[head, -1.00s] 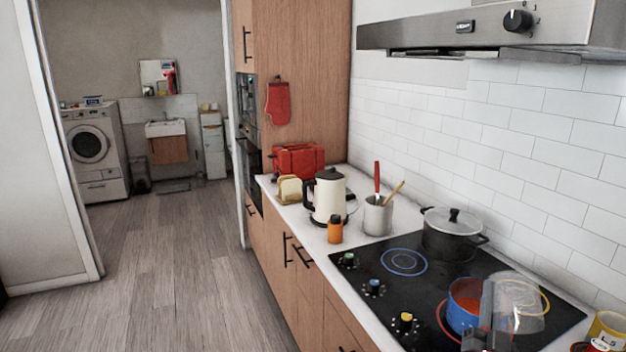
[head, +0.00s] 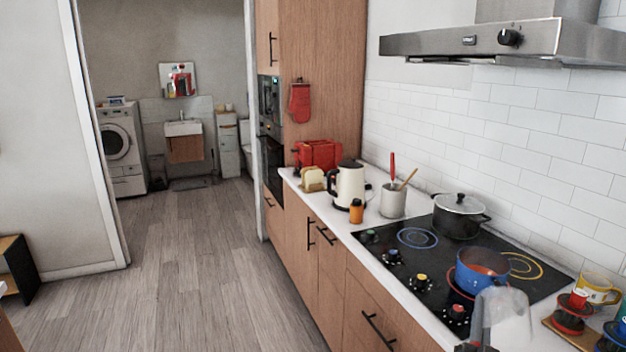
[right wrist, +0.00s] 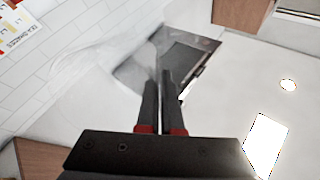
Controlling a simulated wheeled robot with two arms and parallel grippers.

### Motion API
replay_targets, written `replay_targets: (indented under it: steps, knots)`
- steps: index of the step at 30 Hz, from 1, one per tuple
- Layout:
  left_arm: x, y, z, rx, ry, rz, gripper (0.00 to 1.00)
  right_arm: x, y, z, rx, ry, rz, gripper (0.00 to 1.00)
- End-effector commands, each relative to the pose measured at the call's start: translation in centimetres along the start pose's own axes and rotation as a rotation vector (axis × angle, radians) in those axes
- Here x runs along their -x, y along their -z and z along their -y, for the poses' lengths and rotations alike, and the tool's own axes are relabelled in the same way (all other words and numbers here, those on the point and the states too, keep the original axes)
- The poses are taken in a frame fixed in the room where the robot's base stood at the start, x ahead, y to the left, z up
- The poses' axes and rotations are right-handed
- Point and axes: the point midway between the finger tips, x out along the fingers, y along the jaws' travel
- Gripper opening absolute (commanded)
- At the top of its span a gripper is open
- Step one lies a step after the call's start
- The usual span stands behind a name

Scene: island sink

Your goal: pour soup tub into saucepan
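The blue saucepan (head: 463,274) stands upright on the front of the black hob, with orange-red soup (head: 484,269) inside. The soup tub (head: 506,312) is translucent and looks empty, at the lower right of the head view beside the saucepan. My right gripper (head: 478,338) is at the tub's left side, partly cut off by the bottom edge. In the right wrist view the fingers (right wrist: 158,82) are nearly together, with the clear tub (right wrist: 95,75) at their tips; they appear shut on its wall. My left gripper is not in view.
A lidded black pot (head: 458,217) stands at the back of the hob (head: 410,262). A yellow mug (head: 597,288) and small stacked items on a wooden board (head: 562,328) are at the right. A kettle (head: 350,186), utensil crock (head: 392,202) and orange bottle (head: 356,211) stand left.

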Motion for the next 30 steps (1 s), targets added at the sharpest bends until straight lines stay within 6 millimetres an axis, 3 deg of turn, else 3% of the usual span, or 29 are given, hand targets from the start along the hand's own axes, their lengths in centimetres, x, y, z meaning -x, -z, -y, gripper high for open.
replay_targets:
  steps: [5,11,14,18,24,30]
  knots:
    - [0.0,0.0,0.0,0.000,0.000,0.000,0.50,1.9,-3.8,1.0,-0.015,0.030,0.014,0.00]
    - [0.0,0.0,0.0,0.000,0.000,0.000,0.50,5.8,-9.2,2.5,-0.038,0.089,0.037,0.00]
    - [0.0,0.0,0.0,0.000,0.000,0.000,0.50,9.1,-12.5,3.4,-0.056,0.139,0.053,0.00]
    - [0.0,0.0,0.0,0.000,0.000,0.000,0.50,15.4,-17.1,4.3,-0.098,0.232,0.087,0.00]
    - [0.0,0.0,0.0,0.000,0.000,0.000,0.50,21.9,-19.9,4.9,-0.153,0.331,0.116,0.00]
    - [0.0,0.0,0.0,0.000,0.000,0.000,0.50,23.8,-20.4,4.9,-0.174,0.361,0.123,0.00]
